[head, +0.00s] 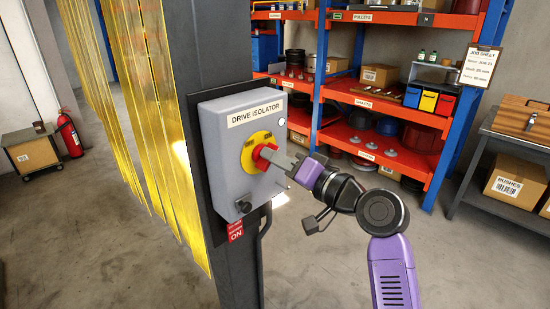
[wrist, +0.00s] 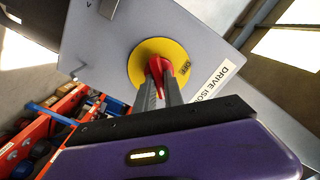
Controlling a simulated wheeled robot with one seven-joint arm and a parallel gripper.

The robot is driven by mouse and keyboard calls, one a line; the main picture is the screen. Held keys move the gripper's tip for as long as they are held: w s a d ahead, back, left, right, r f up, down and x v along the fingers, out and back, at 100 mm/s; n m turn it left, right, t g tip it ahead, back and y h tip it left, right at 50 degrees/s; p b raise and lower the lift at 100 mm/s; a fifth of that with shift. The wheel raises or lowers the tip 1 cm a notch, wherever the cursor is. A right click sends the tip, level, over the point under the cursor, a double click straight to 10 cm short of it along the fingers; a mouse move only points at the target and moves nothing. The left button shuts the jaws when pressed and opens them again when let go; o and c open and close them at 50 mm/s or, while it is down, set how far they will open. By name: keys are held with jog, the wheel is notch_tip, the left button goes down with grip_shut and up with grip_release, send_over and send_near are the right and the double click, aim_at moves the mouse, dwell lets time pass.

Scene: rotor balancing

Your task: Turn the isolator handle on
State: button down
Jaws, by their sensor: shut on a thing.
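The isolator is a grey box (head: 222,180) labelled DRIVE ISOLATOR, mounted on a dark post. Its red handle (head: 262,157) sits on a round yellow plate (head: 248,150). In the wrist view the red handle (wrist: 158,72) stands between the two finger tips, in front of the yellow plate (wrist: 143,53), with dark OFF lettering near the plate's right edge. My gripper (head: 273,158) comes from the right and is shut on the red handle; it also shows in the wrist view (wrist: 160,84). The fingers hide part of the handle, and I cannot tell its exact angle.
Yellow strip curtains (head: 150,90) hang left of the dark post (head: 200,45). Orange shelves (head: 375,100) with boxes stand behind my arm. Floor is clear around the post.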

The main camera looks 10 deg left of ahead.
jog(key=c, duration=1.4)
grip_release()
jog(key=shift+c, duration=0.2)
jog(key=b+v, duration=0.1)
jog(key=v, duration=0.7)
jog(key=shift+b, duration=0.4)
